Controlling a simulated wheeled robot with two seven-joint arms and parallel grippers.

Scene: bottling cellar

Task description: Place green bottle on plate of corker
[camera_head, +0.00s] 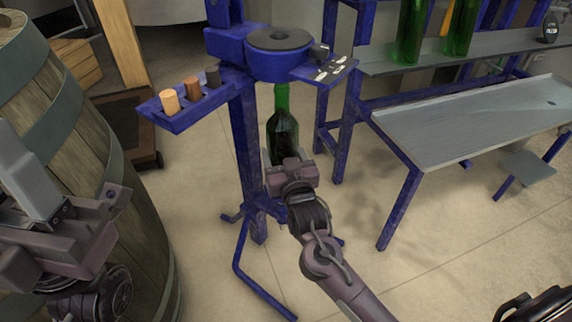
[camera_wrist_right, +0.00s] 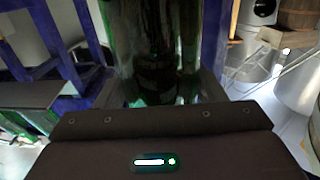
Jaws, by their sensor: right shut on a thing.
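The green bottle (camera_head: 282,130) stands upright below the round head of the blue corker (camera_head: 278,52), beside its post. Its neck top is hidden under the head. My right gripper (camera_head: 290,160) is shut on the lower part of the bottle. In the right wrist view the dark green bottle (camera_wrist_right: 155,45) fills the space between the fingers. The bottle's base and the corker's plate are hidden behind my gripper, so I cannot tell if they touch. My left gripper (camera_head: 60,195) is at the left, in front of the barrel, its opening unclear.
A side tray with several corks (camera_head: 190,92) juts left from the corker. A wooden barrel (camera_head: 60,110) stands at the left. A blue-framed bench (camera_head: 480,115) is at the right, with green bottles (camera_head: 411,30) on its upper shelf. The floor in front is mostly clear.

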